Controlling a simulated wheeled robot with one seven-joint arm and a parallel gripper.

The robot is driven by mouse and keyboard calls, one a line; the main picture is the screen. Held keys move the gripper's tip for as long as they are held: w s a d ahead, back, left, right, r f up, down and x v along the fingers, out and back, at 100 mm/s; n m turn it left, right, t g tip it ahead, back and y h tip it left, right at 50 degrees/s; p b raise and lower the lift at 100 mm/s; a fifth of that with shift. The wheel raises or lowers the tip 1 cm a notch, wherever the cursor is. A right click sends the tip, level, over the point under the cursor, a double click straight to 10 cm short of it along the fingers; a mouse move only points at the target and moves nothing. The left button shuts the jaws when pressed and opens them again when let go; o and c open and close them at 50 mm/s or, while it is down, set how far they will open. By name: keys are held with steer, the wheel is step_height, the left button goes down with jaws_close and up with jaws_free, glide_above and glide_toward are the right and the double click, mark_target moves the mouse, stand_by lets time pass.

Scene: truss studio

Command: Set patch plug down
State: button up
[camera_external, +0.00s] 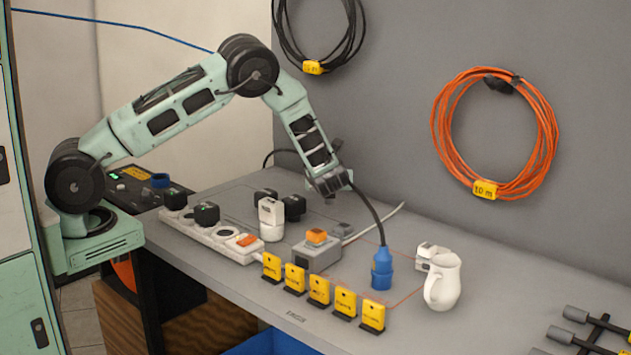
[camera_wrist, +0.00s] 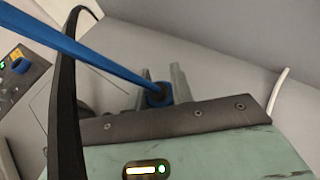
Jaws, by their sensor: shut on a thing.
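My gripper (camera_external: 328,182) is low over the back middle of the grey bench, pointing down. In the wrist view, its two grey fingers (camera_wrist: 157,88) are shut on a blue piece with a dark centre, which I take for the patch plug (camera_wrist: 157,97). A blue strip runs to it from the upper left. In the external view, a blue plug (camera_external: 381,270) is upright at or just above the bench, left of a white jug. I cannot tell whether both views show the same plug.
A white power strip (camera_external: 222,238) with black plugs, a grey box with an orange switch (camera_external: 316,240) and a row of yellow tags (camera_external: 319,290) occupy the front. The white jug (camera_external: 443,282) stands right of the blue plug. Bare bench lies farther right, before a black rack (camera_external: 600,325).

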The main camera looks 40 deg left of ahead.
steer(key=shift+f+p, duration=0.3)
steer(key=shift+f, duration=1.45)
steer(key=shift+f, duration=0.15)
steer(key=o, duration=1)
